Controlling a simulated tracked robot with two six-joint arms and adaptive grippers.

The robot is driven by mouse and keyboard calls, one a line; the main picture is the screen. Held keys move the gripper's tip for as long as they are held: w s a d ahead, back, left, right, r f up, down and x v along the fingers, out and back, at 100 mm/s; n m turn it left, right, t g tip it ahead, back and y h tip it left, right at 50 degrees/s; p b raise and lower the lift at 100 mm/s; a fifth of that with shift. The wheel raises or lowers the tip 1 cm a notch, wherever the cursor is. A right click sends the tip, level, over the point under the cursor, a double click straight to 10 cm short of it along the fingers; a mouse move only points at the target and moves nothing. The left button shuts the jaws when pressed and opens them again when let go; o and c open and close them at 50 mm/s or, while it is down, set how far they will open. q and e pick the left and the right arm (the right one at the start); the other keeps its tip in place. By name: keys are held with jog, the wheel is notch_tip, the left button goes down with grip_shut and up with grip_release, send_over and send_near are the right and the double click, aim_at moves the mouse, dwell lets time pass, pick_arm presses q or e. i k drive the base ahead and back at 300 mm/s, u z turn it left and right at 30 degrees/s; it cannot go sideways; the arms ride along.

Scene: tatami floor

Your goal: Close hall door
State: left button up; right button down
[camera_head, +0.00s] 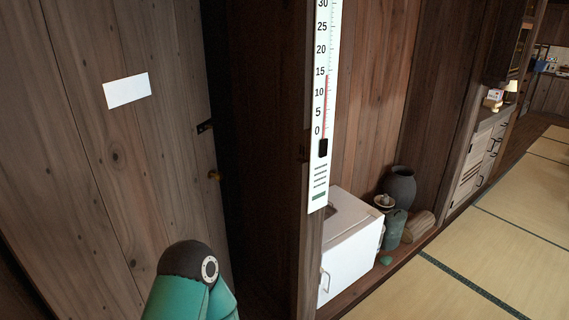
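The hall door (150,165) is a tall panel of grey-brown wooden planks filling the left of the head view. It bears a blank white card (127,90), a small brass knob (214,175) and a dark latch (205,127) near its right edge. The door appears ajar, with a dark opening between its edge and the wooden post (308,240). A teal link of my arm with a dark rounded joint rises at the bottom, in front of the door's lower part. Neither gripper shows, and the door's bottom is hidden.
A white thermometer board (321,110) hangs on the post. Right of it stand a white cabinet (350,250), a dark jar (398,187) and a green can (391,230) on a wooden ledge. Open tatami floor (480,265) lies at the right, with drawers (480,160) along the wall.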

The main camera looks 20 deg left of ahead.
aim_at(107, 165)
jog(key=z, duration=0.05)
jog(key=i, duration=1.5)
jog(key=u, duration=0.65)
jog(key=i, duration=0.65)
jog(key=u, duration=0.3)
jog(key=k, duration=0.9)
jog(key=u, duration=0.2)
jog(key=i, duration=0.9)
jog(key=z, duration=0.1)
